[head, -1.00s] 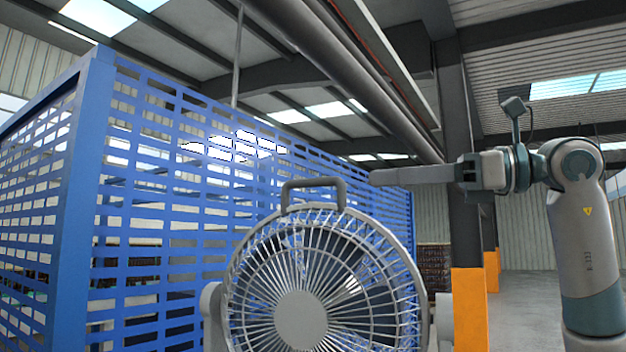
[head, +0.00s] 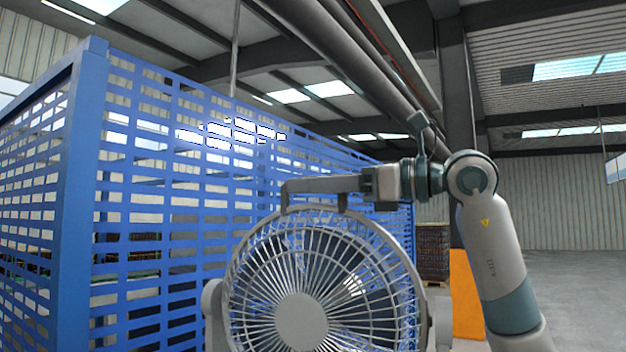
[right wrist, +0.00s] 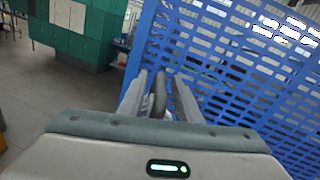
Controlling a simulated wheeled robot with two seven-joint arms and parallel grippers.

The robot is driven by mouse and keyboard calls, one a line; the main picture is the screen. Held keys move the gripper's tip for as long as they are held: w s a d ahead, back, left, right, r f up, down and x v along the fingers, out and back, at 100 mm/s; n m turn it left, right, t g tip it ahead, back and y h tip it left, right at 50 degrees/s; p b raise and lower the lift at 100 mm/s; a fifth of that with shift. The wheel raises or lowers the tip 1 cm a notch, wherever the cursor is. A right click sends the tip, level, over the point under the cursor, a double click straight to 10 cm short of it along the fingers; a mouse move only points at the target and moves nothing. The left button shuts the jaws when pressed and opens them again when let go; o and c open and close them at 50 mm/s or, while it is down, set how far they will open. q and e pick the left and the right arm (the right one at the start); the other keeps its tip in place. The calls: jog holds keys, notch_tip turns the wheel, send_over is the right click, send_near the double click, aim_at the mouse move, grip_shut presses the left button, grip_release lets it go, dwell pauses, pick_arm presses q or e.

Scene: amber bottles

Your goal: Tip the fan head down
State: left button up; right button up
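The fan (head: 300,322) faces me in the head view, with a round pale wire guard, a grey hub and side mounts. Its head looks roughly upright. A grey carry handle (head: 286,197) rises from its top. My right gripper (head: 318,185) comes from the right, level with the handle's top bar, and hides much of it. In the right wrist view the dark handle (right wrist: 158,95) lies between the two fingers of the right gripper (right wrist: 159,92), with a gap visible on each side, so it is open around the handle. My left gripper is out of view.
A large blue slatted cage (head: 160,200) stands behind the fan and to the left. An orange post base (head: 467,295) and dark stacked crates (head: 432,250) are behind on the right. A green cabinet (right wrist: 80,30) shows in the right wrist view. Open floor lies at right.

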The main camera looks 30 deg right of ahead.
jog(key=shift+c, duration=0.7)
